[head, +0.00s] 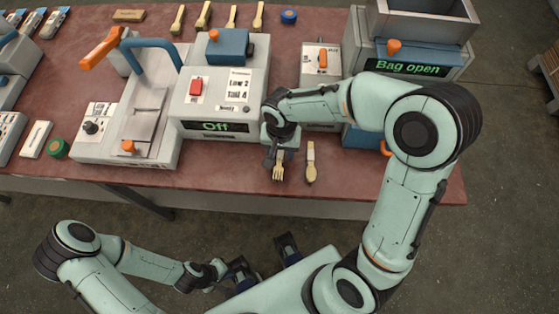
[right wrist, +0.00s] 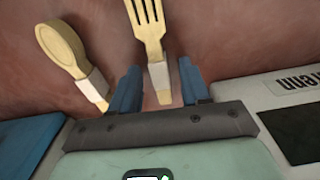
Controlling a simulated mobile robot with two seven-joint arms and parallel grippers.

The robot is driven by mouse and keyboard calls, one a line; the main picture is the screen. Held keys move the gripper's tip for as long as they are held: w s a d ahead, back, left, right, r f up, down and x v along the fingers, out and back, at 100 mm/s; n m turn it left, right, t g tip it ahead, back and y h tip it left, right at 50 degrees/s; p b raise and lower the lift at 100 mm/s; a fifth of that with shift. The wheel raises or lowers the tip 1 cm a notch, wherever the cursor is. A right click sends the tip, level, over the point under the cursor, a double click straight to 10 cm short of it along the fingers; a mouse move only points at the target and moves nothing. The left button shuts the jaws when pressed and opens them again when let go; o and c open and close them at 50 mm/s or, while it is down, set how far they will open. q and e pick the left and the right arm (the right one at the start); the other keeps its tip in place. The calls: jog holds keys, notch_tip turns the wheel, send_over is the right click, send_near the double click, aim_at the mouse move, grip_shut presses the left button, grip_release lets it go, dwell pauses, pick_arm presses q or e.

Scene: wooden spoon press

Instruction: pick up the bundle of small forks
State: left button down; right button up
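The bundle of small forks (head: 279,173) lies near the table's front edge, tines toward me, with a white band around its handles. In the right wrist view the fork bundle (right wrist: 147,20) points away, its band between my fingers. My right gripper (head: 279,157) is over the handle end; in its wrist view the right gripper (right wrist: 160,88) is open, one blue finger on each side of the band, with gaps visible. My left gripper (head: 264,262) is open and empty in front of the table.
A banded wooden spoon bundle (head: 310,165) lies close beside the forks; it also shows in the right wrist view (right wrist: 65,50). Behind stands the press (head: 215,100) reading "Off", and at right a machine (head: 415,65) reading "Bag open". Several wooden utensils lie along the back.

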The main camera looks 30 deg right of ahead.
grip_shut()
jog(key=shift+r, duration=0.1)
